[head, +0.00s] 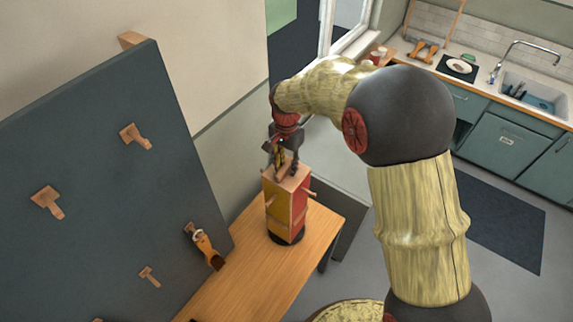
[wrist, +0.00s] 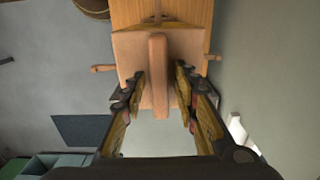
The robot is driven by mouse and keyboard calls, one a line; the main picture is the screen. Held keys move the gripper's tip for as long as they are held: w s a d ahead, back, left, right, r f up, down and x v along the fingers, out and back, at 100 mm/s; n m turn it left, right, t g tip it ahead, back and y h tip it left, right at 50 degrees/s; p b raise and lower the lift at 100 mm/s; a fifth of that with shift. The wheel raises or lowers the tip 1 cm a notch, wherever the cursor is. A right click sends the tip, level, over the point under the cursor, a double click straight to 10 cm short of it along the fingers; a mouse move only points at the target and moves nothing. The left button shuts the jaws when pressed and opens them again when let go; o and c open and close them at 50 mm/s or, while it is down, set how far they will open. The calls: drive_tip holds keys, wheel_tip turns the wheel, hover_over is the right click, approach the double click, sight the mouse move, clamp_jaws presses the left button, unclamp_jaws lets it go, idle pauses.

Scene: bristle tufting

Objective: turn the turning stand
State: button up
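The turning stand (head: 278,212) is a tall block with yellow and red side faces, a pale wooden top and a round black base. It stands upright on the wooden table. Pegs stick out of its sides. In the wrist view its top (wrist: 130,48) lies below me, with a raised wooden bar (wrist: 158,60) across it. My gripper (head: 281,163) is just above the top, pointing down. In the wrist view my gripper's fingers (wrist: 162,92) are apart, one on each side of the bar. A small gap shows beside the left finger; contact on the right is unclear.
A dark upright board (head: 95,190) with wooden pegs stands left of the table (head: 262,270). A brush (head: 207,247) hangs on it near the table. A wall is close behind the stand. A kitchen counter with a sink (head: 530,92) is far right.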

drive_tip(key=c, duration=0.6)
clamp_jaws()
